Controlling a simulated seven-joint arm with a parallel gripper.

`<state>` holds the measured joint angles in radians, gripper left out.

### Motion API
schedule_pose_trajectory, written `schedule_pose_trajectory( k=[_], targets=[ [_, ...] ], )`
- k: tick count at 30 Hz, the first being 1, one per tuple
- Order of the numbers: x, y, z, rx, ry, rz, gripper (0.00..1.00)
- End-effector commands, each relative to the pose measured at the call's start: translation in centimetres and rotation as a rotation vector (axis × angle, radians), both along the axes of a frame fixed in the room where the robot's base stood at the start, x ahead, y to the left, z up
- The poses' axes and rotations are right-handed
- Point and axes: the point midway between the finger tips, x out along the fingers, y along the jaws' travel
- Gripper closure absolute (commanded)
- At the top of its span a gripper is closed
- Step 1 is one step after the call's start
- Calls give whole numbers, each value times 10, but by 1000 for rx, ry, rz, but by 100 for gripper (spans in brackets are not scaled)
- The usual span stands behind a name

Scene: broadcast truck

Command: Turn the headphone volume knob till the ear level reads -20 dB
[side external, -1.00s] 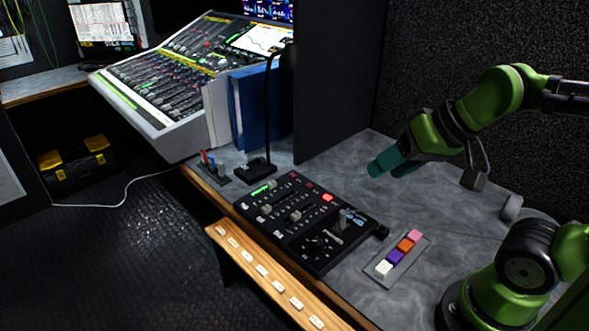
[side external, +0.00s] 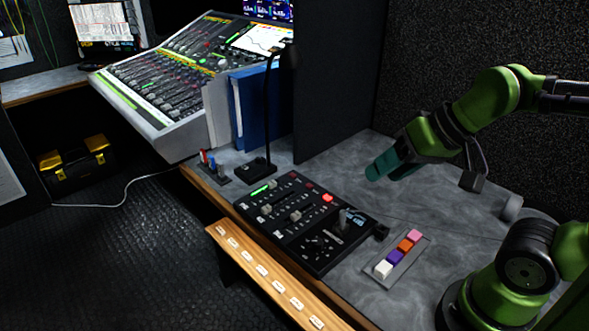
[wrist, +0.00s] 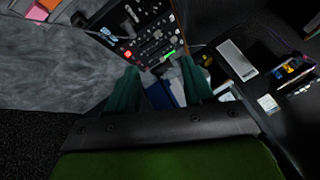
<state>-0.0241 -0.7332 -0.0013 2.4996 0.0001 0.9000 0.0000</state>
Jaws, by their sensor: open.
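A black control panel (side external: 305,222) lies on the grey desk, with faders, a lit red button, a green lit strip and several small knobs. I cannot tell which knob is the headphone volume knob, and no dB figure is readable. The panel also shows at the top of the wrist view (wrist: 150,38). My gripper (side external: 380,172) has teal fingers. It hangs open and empty above the desk, right of and behind the panel in the side view. In the wrist view my gripper (wrist: 160,88) has its two fingers spread apart, with nothing between them.
A plate of coloured blocks (side external: 397,259) lies right of the panel. A gooseneck lamp (side external: 268,120) stands at its far left end, near a dark partition (side external: 335,75). A wooden rail (side external: 262,275) runs along the front. The desk (side external: 345,165) behind the panel is clear.

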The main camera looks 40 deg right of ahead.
Motion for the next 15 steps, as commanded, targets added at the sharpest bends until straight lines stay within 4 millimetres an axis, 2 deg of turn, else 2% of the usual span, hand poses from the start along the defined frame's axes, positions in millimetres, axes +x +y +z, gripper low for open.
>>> schedule_pose_trajectory(
  k=[5,15],
  targets=[
    [21,21,-14,-5,129,102,48],
    [87,56,-44,-191,461,301,48]
  ],
)
